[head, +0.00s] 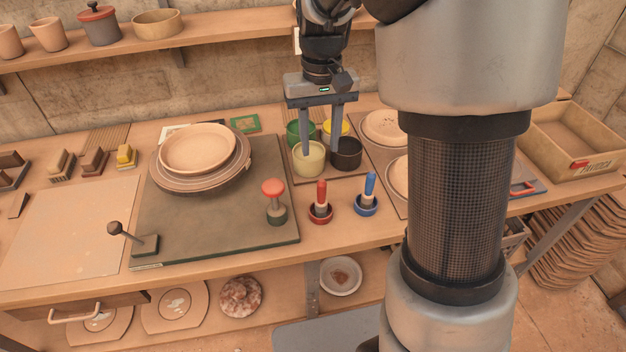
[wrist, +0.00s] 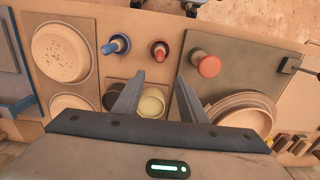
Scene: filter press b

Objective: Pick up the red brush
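The red brush (head: 321,194) stands upright in a small red holder (head: 320,214) near the front of the table, right of the green board. It also shows in the wrist view (wrist: 159,49), ahead of the fingertips. A blue brush (head: 370,184) stands upright in a blue holder just to its right. My gripper (head: 320,152) is open and empty, fingers pointing down, above the paint cups and behind the red brush in the head view. In the wrist view its two fingers (wrist: 158,80) are spread apart, with nothing between the tips.
A cream cup (head: 309,160), a black cup (head: 346,153), and green and yellow cups cluster by my fingers. A red-knobbed post (head: 274,200) stands left of the red brush. Stacked plates (head: 200,155) sit on the green board (head: 200,225). The table front beside the brushes is clear.

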